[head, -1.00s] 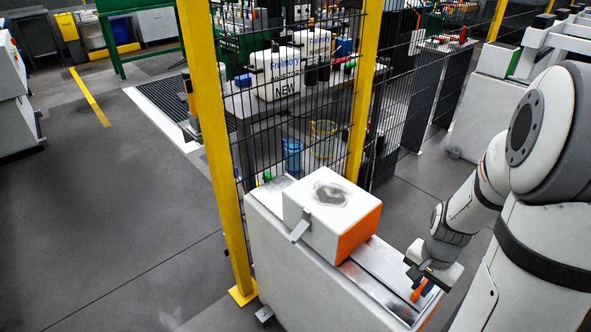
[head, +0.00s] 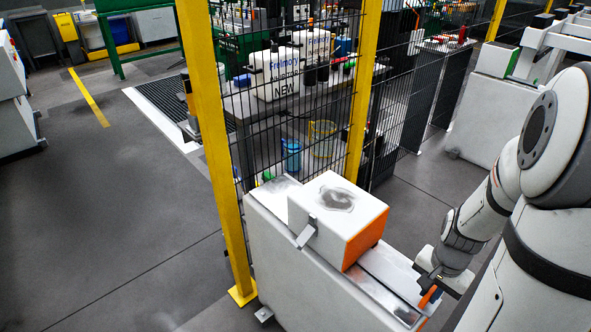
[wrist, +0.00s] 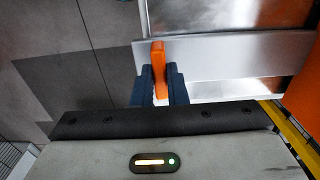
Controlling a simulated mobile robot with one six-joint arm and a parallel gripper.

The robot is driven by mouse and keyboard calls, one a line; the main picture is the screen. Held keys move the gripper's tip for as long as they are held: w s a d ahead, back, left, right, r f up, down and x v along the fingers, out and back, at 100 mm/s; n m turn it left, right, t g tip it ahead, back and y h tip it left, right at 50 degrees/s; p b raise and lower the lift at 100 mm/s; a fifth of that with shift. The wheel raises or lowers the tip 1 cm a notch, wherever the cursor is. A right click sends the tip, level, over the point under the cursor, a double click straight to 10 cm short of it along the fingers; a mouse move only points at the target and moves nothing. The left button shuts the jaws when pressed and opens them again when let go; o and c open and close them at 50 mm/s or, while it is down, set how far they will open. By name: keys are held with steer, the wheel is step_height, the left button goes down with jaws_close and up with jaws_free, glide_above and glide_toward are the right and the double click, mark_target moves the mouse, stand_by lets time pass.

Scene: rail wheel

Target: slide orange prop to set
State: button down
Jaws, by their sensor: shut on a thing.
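The orange prop (head: 428,296) is a small upright piece at the near right end of the white machine base. In the wrist view the orange prop (wrist: 159,60) stands between the two dark blue fingers. My gripper (wrist: 161,88) is shut on it, and the fingers hide its lower part. In the head view my gripper (head: 432,284) is at the right end of the base, partly covering the prop. A white block with an orange end face (head: 335,215) sits on the rail track behind and left of the gripper.
The white base (head: 300,265) carries a metal track (head: 388,285). A yellow post (head: 222,150) and black mesh fence stand behind it. A bench with bottles and cans is beyond the fence.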

steer(key=shift+s, duration=0.1)
steer(key=shift+s+d, duration=1.35)
steer(key=shift+d, duration=0.05)
steer(key=shift+s+d, duration=1.4)
steer(key=shift+d, duration=0.05)
steer(key=shift+s+d, duration=1.4)
steer(key=c, duration=1.2)
jaws_free()
steer(key=shift+c, duration=0.2)
